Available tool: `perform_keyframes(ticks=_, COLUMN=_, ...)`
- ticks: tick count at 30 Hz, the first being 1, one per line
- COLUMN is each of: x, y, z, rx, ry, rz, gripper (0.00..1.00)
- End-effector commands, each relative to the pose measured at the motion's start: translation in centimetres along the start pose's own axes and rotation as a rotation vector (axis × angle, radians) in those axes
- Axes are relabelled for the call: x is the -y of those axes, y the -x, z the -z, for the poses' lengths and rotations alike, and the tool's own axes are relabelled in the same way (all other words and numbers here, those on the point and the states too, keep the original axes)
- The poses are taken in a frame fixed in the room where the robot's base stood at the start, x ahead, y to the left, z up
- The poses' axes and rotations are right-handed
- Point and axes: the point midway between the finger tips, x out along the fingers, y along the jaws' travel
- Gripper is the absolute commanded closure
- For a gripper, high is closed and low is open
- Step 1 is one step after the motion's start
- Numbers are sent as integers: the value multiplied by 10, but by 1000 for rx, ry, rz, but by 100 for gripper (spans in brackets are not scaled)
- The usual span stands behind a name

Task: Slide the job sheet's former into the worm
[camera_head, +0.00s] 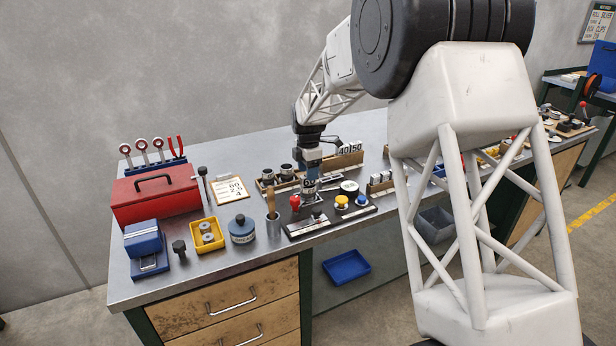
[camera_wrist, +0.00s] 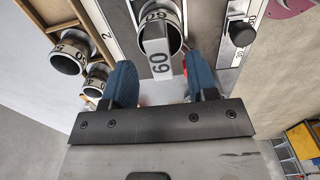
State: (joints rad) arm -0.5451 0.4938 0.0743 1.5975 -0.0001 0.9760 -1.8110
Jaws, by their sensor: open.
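My gripper (camera_wrist: 163,82) points down over the machine plate (camera_head: 325,222), its two blue-tipped fingers apart. A flat pale former marked 60 (camera_wrist: 160,62) lies between the fingers, with gaps visible on both sides. Its far end overlaps the mouth of an open tube, the worm, also marked 60 (camera_wrist: 153,14). I cannot tell how deep the former sits in it. In the head view my gripper (camera_head: 309,178) hides most of the worm. The job sheet (camera_head: 230,189) is a clipboard on the bench whose top line reads 60.
A wooden rack (camera_head: 343,162) with formers marked 40 and 50 stands behind. Other tubes (camera_wrist: 70,57) sit in a wooden tray to the left. A red knob (camera_head: 295,202), a cup with a wooden handle (camera_head: 272,224) and a blue-grey tin (camera_head: 242,230) stand near my gripper.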

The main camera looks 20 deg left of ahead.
Motion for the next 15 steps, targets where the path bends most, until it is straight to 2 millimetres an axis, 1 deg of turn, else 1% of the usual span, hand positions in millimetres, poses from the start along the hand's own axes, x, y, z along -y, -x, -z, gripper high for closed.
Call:
perform_keyframes(ticks=1, x=0, y=8, z=0, rx=0, ry=0, rz=-1, gripper=47)
perform_keyframes(ticks=6, x=0, y=29, z=0, rx=0, ry=0, rz=-1, gripper=47)
perform_keyframes(ticks=10, x=0, y=40, z=0, rx=0, ry=0, rz=-1, gripper=47)
perform_keyframes(ticks=15, x=0, y=46, z=0, rx=0, ry=0, rz=0, gripper=47)
